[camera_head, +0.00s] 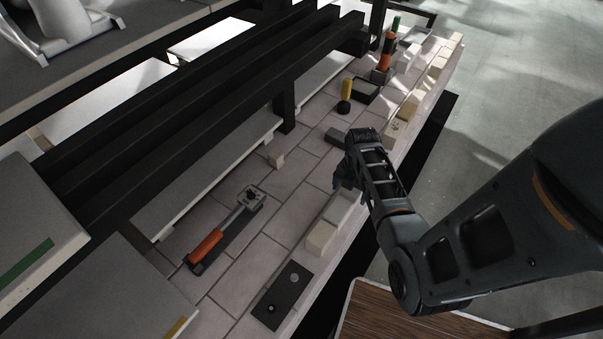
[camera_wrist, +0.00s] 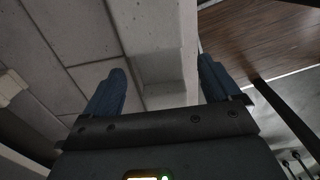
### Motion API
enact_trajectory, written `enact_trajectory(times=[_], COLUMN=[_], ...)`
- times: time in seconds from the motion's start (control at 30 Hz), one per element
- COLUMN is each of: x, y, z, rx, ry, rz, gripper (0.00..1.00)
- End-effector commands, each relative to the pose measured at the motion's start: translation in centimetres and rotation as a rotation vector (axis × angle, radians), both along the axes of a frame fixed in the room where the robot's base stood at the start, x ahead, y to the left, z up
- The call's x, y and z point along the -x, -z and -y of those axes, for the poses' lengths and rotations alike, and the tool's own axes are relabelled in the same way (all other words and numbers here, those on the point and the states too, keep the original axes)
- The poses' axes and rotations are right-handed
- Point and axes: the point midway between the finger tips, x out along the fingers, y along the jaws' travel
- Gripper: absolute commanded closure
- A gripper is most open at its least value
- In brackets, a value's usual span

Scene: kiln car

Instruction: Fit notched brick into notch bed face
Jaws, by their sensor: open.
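My gripper (camera_head: 343,178) is open over the brick edge row of the kiln car, partly hidden by my wrist in the head view. In the wrist view its two blue fingertips (camera_wrist: 163,70) stand apart on either side of a pale stepped block (camera_wrist: 165,62). I cannot tell whether the fingers touch it. Pale edge bricks (camera_head: 342,208) lie just below the gripper in the head view, with a cream brick (camera_head: 321,238) at their near end. I cannot tell which block is the notched brick, and the notch bed face is not clearly visible.
A hammer-like tool with an orange handle (camera_head: 207,244) lies on the tiled deck. A dark plate (camera_head: 283,295) lies near the front. A yellow-handled tool (camera_head: 346,90), an orange cylinder (camera_head: 387,50) and black beams (camera_head: 200,90) stand farther back. A wood-topped surface (camera_head: 410,325) is at the lower right.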

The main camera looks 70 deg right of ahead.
Motion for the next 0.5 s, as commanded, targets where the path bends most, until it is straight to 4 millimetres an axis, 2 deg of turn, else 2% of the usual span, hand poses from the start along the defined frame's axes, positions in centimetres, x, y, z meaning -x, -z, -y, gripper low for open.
enact_trajectory(times=[0.5], x=[0.0], y=[-2.0], z=[0.0], rx=[0.0], ry=[0.0], rz=[0.0], gripper=[0.1])
